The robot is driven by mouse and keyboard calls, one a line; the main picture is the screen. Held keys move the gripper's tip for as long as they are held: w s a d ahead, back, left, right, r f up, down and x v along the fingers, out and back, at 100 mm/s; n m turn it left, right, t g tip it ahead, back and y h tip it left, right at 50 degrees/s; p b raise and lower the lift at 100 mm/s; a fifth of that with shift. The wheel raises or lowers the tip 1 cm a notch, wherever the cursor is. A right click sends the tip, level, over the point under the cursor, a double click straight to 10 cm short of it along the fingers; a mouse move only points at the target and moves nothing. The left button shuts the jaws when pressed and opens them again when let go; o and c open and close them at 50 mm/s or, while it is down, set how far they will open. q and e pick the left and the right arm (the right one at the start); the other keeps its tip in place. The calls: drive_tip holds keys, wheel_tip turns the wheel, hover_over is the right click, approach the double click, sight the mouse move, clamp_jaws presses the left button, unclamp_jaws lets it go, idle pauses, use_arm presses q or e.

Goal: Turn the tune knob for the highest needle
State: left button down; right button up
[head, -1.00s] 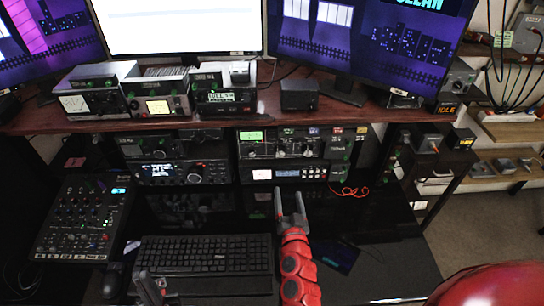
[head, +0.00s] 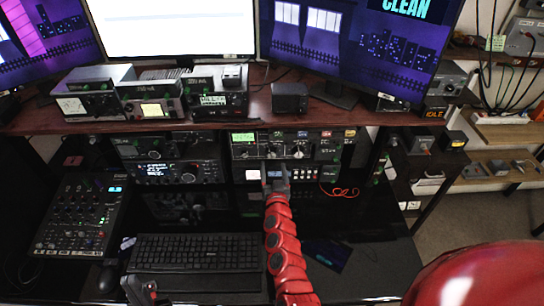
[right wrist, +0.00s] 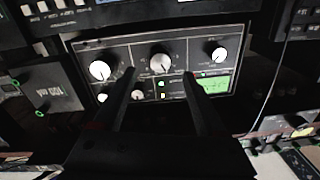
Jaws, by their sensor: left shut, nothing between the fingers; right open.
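The tuner (head: 322,146) is a dark box with a lit green display (head: 243,138) and several knobs, on the shelf under the desk top. In the right wrist view its panel appears upside down, with a large middle knob (right wrist: 160,63), a knob at each side and smaller ones below. The green display (right wrist: 214,84) is too small to read a needle. My right gripper (head: 276,172) is open in front of the panel. Its fingers (right wrist: 160,75) appear either side of the middle knob; contact cannot be told. My left gripper (head: 140,288) is shut and empty at the bottom edge.
A radio with a blue display (head: 178,172) stands left of the tuner. A lower unit with buttons (head: 305,173) sits directly under it. A keyboard (head: 195,252) and a mixer (head: 80,215) lie in front. A red cable (head: 341,192) lies to the right.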

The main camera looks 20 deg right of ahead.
sight(272, 156)
drive_tip(key=shift+x, duration=2.55)
clamp_jaws()
drive_tip(key=m+b, duration=0.2)
drive_tip(key=m, duration=0.1)
drive_tip(key=shift+d+f+b, duration=0.1)
drive_tip(key=shift+f+b, duration=0.2)
drive_tip(key=shift+r+m, duration=0.1)
drive_tip(key=shift+m, duration=0.3)
drive_tip(key=shift+r, duration=0.1)
unclamp_jaws()
